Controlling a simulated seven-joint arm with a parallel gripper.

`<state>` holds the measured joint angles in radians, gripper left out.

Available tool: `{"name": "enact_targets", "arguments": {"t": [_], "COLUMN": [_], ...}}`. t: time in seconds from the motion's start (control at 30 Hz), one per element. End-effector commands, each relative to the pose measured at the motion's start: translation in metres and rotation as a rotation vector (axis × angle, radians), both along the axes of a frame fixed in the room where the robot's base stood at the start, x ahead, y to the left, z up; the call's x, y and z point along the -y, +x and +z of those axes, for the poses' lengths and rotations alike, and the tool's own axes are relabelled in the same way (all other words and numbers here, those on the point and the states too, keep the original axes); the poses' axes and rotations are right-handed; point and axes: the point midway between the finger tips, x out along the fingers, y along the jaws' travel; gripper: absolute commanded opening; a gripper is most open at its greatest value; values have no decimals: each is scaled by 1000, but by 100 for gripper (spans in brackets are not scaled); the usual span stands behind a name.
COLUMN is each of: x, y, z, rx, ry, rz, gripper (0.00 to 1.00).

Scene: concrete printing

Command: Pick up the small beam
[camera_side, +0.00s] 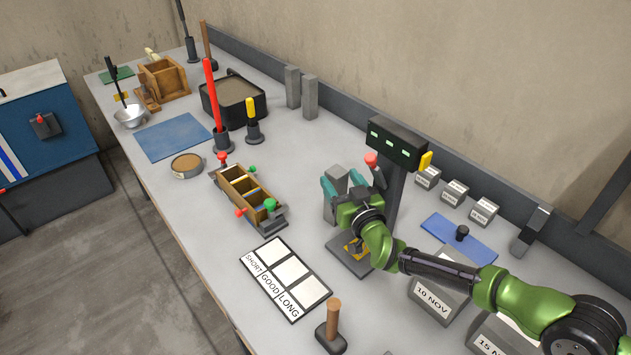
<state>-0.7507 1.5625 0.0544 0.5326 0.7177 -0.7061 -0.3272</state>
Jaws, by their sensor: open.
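A small grey beam (339,176) stands upright near the middle of the table, just left of a dark column with a display. My gripper (343,186) is open, with its teal fingertips at the beam's two sides in the picture. Part of the beam is hidden by the fingers and the green gripper body. I cannot tell whether either finger touches it. Two more grey upright beams, one (292,87) and another (310,97), stand at the back near the wall, well away from my gripper.
The dark column with a display (397,145) stands close right of my gripper. A mould with compartments (234,182) lies to the left. A SHORT/GOOD/LONG board (278,252) and mallet (332,330) are in front. Labelled grey blocks (455,192) line the right. The table between mould and board is mostly clear.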

Motion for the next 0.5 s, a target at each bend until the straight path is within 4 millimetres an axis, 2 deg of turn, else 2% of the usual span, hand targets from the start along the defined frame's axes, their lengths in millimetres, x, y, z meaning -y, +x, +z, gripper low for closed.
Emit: {"name": "enact_targets", "arguments": {"t": [0.5], "x": [-2], "y": [7], "z": [1], "rx": [1], "ry": [0], "rz": [2], "gripper": [64]}}
